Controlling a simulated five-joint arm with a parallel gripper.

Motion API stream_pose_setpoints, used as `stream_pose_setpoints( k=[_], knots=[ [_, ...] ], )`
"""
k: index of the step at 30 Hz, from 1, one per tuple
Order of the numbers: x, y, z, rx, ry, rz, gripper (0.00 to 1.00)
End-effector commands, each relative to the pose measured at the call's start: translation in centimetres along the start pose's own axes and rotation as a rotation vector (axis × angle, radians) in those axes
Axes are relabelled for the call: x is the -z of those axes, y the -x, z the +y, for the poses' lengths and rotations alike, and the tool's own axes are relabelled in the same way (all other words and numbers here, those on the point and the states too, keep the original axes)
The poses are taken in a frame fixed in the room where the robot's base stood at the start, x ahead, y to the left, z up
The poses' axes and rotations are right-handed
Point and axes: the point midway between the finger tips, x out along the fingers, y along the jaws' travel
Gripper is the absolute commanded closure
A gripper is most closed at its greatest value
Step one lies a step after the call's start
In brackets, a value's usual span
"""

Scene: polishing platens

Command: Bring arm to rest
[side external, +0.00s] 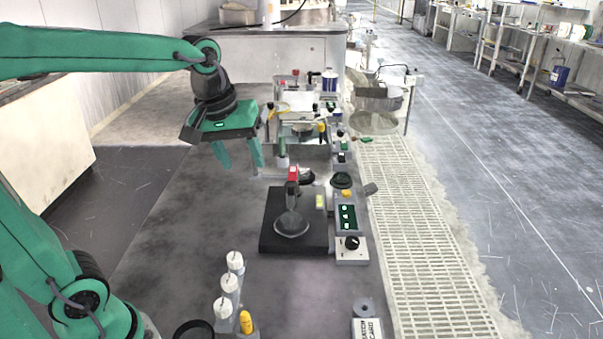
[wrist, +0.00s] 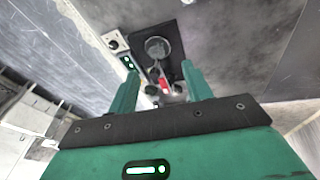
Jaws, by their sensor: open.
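My gripper (side external: 241,167) hangs in the air over the left part of the grey bench, fingers pointing down, in the side external view. Its two green fingers are apart with nothing between them. In the wrist view the fingers (wrist: 161,72) are also spread. The polishing platen (side external: 291,224) is a round grey disc on a black square base, below and to the right of my gripper. It also shows in the wrist view (wrist: 158,47), beyond the fingertips. A red-topped part (side external: 293,174) stands behind the disc.
A control strip with green buttons (side external: 347,215) and a dial (side external: 351,244) lies right of the platen. White-capped bottles (side external: 229,284) and a yellow bottle (side external: 246,322) stand at the front. More equipment (side external: 302,128) stands behind. The bench left of the platen is bare.

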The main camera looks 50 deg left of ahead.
Motion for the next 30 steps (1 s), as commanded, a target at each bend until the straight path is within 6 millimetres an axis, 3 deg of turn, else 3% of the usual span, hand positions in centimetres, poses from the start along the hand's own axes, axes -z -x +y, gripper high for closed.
stream_pose_setpoints(
  k=[6,16,21,30],
  knots=[
    [-3.5,0.8,-2.1,-0.041,-0.226,0.062,0.5],
    [-8.0,0.3,-5.0,-0.074,-0.543,0.157,0.5],
    [-9.2,-0.1,-5.7,-0.079,-0.638,0.187,0.5],
    [-9.6,-0.3,-6.0,-0.079,-0.668,0.195,0.5]
  ],
)
